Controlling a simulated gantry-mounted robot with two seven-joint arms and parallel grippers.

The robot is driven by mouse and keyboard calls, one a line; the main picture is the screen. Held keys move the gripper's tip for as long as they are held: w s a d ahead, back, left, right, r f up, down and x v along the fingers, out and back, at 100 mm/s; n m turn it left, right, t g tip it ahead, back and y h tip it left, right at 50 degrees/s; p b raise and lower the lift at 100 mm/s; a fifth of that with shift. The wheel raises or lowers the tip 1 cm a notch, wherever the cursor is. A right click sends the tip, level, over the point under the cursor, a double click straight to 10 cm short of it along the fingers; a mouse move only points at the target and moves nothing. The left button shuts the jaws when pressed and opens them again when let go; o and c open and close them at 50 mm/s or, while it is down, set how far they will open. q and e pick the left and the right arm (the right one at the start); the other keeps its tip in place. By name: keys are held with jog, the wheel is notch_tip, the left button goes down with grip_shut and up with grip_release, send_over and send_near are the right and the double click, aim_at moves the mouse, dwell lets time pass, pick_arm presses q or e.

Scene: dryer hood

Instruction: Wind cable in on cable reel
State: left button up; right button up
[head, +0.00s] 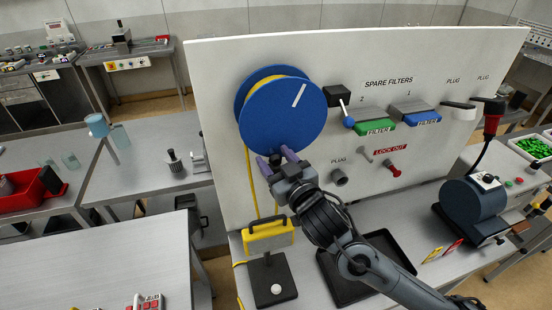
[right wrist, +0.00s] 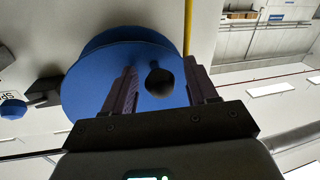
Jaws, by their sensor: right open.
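The cable reel (head: 265,105) is a blue disc with a white stripe, mounted on the left of the white panel. The yellow cable (head: 249,185) hangs from its left side; a yellow strip also shows beside the reel in the right wrist view (right wrist: 188,25). My right gripper (head: 276,157) is at the reel's lower edge, open. In the right wrist view a dark round knob (right wrist: 159,82) on the reel's face appears between the two fingers; I cannot tell whether they touch it. In the head view the gripper hides the knob. My left gripper is not in view.
A yellow block with a dark handle (head: 269,238) stands below the reel, near a black plate (head: 272,285). A black tray (head: 345,290) lies under my right arm. Filters (head: 377,127), plugs and a lock-out switch (head: 393,170) project from the panel to the right.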

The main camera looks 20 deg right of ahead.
grip_shut()
dwell(0.3)
jog(key=shift+r, duration=0.1)
